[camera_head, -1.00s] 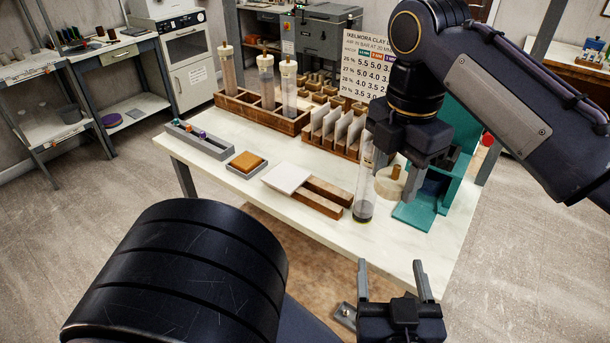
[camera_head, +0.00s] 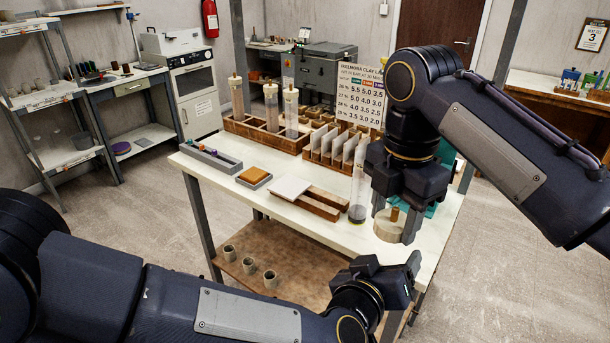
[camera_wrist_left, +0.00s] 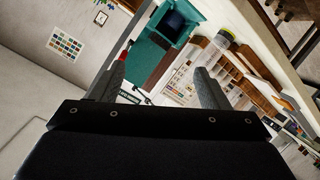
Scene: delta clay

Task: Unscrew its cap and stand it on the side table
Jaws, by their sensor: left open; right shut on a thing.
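A clear tube (camera_head: 357,190) with dark matter at its bottom stands upright on the white-topped worktable (camera_head: 290,222). My right gripper (camera_head: 393,218) is just right of it, shut on a round cream cap (camera_head: 388,230) with a brown knob upward. The cap hangs low over the tabletop; I cannot tell whether it touches. The tube's upper end is partly lost against the items behind. My left gripper (camera_head: 408,272) is open and empty, low in front of the worktable's front right corner. Its two spread fingers show in the left wrist view (camera_wrist_left: 158,86).
A wooden rack (camera_head: 262,135) with several capped tubes stands at the back. A slotted rack (camera_head: 335,150), a white slab (camera_head: 288,188) and wooden bars are near the tube. A teal stand (camera_head: 445,155) is behind my right gripper. Small cups (camera_head: 249,265) stand on the lower shelf.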

